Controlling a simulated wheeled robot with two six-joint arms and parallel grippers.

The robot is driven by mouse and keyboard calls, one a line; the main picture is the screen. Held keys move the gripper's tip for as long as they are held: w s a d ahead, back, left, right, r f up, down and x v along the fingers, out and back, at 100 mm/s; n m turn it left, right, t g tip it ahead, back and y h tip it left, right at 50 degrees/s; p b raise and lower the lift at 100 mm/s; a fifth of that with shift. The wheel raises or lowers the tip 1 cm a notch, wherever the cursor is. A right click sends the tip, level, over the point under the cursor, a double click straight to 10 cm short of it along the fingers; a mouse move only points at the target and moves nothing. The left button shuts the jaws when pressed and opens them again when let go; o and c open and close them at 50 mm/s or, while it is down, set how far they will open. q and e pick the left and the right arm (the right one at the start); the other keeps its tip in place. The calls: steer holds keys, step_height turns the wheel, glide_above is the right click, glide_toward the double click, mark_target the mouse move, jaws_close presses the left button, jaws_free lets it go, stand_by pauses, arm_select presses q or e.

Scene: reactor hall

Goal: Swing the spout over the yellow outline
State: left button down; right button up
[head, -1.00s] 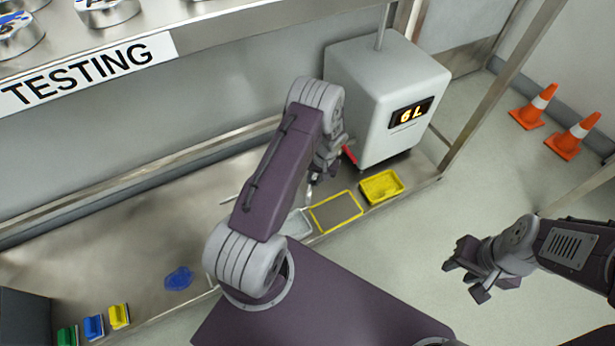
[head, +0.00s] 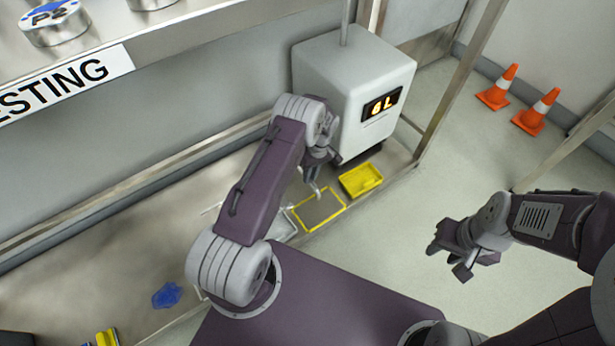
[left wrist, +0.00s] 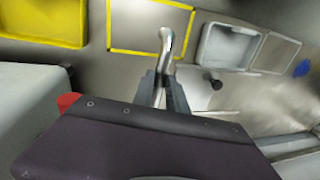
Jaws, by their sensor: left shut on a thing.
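The spout (left wrist: 166,48) is a bent silver pipe, and my left gripper (left wrist: 164,92) is shut on it. In the left wrist view its rounded tip shows inside the yellow outline (left wrist: 150,51), towards the lower edge. In the head view the spout (head: 316,187) reaches the back edge of the yellow outline (head: 328,220), which is marked on the steel bench. My left gripper (head: 318,163) is partly hidden there by its own arm. My right gripper (head: 448,262) is open and empty, over the floor at the right.
A white machine (head: 355,85) reading "6L" stands behind. A yellow tray (head: 361,180) is right of the outline, and a pale tray (left wrist: 204,53) is on its other side. A blue patch (head: 167,295) lies on the bench. Orange cones (head: 498,88) stand on the floor.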

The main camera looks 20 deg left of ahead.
arm_select(q)
steer(key=shift+w, duration=0.15)
stand_by(0.3)
steer(key=c, duration=1.3)
jaws_free()
steer(key=r+p, duration=0.2)
steer(key=r, duration=0.1)
steer(key=w+r+p, duration=0.1)
steer(key=r, duration=0.2)
steer(key=d+r+p, duration=0.1)
steer(key=r+p, duration=0.1)
steer(key=r, duration=0.1)
steer(key=shift+w+p, duration=0.2)
steer(key=shift+p, duration=0.15)
